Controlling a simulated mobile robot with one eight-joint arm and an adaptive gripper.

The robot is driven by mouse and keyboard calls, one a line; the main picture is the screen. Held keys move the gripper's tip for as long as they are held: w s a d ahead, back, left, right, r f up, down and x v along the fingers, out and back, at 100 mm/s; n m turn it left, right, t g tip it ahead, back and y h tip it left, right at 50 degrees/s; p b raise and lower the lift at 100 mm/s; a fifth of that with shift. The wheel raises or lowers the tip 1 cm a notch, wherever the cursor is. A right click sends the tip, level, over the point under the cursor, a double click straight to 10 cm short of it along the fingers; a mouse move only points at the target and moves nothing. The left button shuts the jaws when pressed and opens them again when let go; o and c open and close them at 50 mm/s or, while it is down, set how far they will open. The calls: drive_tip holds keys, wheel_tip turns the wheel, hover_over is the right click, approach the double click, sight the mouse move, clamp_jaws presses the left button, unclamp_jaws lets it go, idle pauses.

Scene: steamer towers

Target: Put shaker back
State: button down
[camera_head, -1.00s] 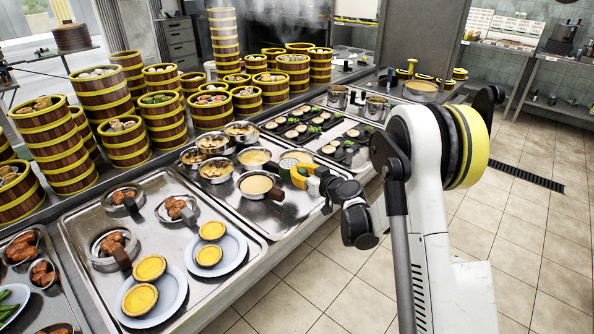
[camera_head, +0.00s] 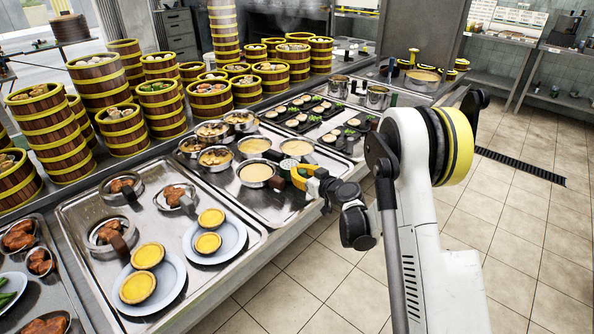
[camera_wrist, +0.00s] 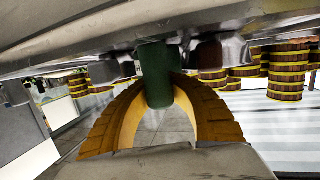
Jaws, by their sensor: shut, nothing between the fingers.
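My gripper (camera_head: 291,168) has curved yellow fingers and is low at the front edge of the steel counter, beside the bowls of pale yellow liquid. In the wrist view its fingers (camera_wrist: 163,82) arch together and look shut. A dark green cylinder (camera_wrist: 155,75) shows upright at the fingertips, under a steel edge (camera_wrist: 150,35). A small green patch (camera_head: 313,187) also shows beside the fingers in the head view. I cannot tell whether the green piece is the shaker. Nothing else is clearly a shaker.
A bowl of pale liquid (camera_head: 256,173) with a dark handle stands just left of my gripper. Trays with egg tarts on plates (camera_head: 178,287) and small meat dishes lie nearer. Steamer towers (camera_head: 100,85) stand along the back. The tiled floor on the right is clear.

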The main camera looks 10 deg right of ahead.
drive_tip(key=shift+f, duration=0.45)
drive_tip(key=c, duration=1.5)
unclamp_jaws()
drive_tip(key=shift+c, duration=0.2)
drive_tip(key=v, duration=1.2)
